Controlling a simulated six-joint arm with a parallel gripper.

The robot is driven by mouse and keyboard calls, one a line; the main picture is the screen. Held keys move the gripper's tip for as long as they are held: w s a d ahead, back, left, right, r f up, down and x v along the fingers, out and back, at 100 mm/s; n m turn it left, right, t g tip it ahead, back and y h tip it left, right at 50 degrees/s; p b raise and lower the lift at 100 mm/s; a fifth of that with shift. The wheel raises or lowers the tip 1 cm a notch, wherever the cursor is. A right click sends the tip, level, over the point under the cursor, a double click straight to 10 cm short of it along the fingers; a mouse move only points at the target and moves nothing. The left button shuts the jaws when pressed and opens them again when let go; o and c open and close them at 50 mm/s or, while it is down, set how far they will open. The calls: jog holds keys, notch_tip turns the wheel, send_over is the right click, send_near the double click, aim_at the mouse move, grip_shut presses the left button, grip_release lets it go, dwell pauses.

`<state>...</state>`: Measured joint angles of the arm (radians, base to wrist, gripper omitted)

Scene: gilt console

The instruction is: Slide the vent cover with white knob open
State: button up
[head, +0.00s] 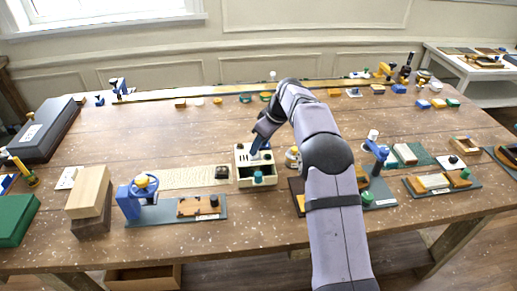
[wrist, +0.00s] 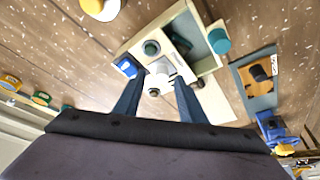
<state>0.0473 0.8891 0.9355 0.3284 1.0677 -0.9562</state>
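A cream box (head: 243,182) stands mid-table and also shows in the wrist view (wrist: 133,47). A pale white knob (wrist: 159,78) shows on the box in the wrist view; any vent cover under it is hard to make out. My gripper (head: 254,153) points down over the box in the head view. In the wrist view its two blue fingers (wrist: 160,82) are apart, one on each side of the white knob. A gap seems to show beside the knob; contact is unclear. A dark green knob (wrist: 151,47) sits beside it.
A drawer with a teal knob (wrist: 219,41) stands out from the box. A blue piece (wrist: 125,67) is close to the left finger.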

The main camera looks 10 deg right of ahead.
jog(key=b+v, duration=0.1)
jog(key=v, duration=0.4)
jog(key=shift+r, duration=0.15)
jog(key=shift+s, duration=0.15)
jog(key=s+d+f+m+g+h, duration=0.1)
jog(key=s+f+m, duration=0.2)
jog(key=s, duration=1)
jog(key=s+f+m+g+h, duration=0.1)
jog(key=s+f+m, duration=0.2)
jog(key=s, duration=0.9)
jog(key=s+d+f+m+g+h, duration=0.1)
jog(key=s+f+m, duration=0.2)
jog(key=s, duration=1)
notch_tip(320, 180, down, 2)
jog(key=shift+s+d+f, duration=0.1)
jog(key=shift+s+d, duration=0.2)
jog(key=shift+d, duration=0.05)
